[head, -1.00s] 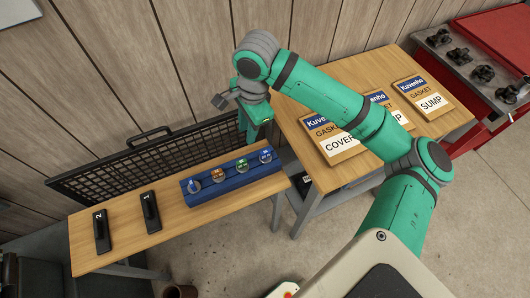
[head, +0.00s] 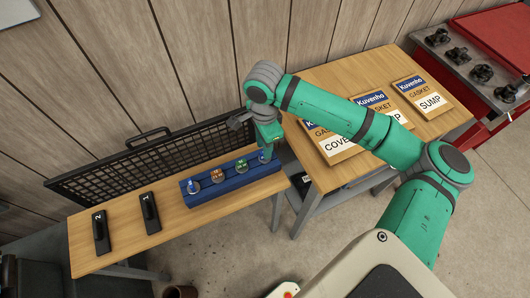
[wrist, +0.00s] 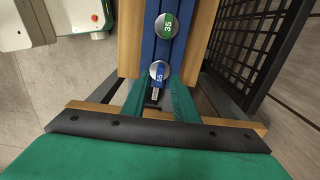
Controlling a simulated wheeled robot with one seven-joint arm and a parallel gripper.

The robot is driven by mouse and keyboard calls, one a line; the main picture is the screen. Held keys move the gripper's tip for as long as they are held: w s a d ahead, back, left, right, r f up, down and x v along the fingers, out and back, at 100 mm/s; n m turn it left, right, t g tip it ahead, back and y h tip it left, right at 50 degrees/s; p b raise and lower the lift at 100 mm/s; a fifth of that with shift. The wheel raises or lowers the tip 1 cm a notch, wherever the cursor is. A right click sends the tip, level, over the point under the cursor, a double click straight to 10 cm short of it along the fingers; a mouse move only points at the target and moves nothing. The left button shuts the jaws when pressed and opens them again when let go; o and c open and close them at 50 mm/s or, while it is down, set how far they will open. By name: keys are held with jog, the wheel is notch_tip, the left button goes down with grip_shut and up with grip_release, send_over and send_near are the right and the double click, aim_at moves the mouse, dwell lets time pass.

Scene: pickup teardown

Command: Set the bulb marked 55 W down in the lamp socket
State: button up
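Several round bulbs with coloured labels stand in a blue rack (head: 230,185) on the narrow bench. The bulb at the rack's right end (head: 264,157) has a blue label. In the wrist view this blue-labelled bulb (wrist: 159,70) is closest to my gripper, but its number is too small to read surely. A green-labelled bulb (wrist: 167,25) is beside it and reads 35. My gripper (head: 267,146) points down at the right-end bulb, close over it. I cannot make out a lamp socket.
Two black labelled pieces (head: 101,232) (head: 150,213) lie on the bench left of the rack. A black mesh panel (head: 130,170) stands behind it. A wooden table with gasket boxes (head: 431,97) is on the right. A red unit with black knobs (head: 481,73) stands beyond.

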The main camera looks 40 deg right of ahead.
jog(key=shift+s+f, duration=0.1)
jog(key=shift+f, duration=0.9)
grip_shut()
notch_tip(320, 180, up, 6)
jog(key=shift+d+r, duration=0.1)
jog(key=shift+r, duration=0.5)
jog(key=shift+w, duration=0.2)
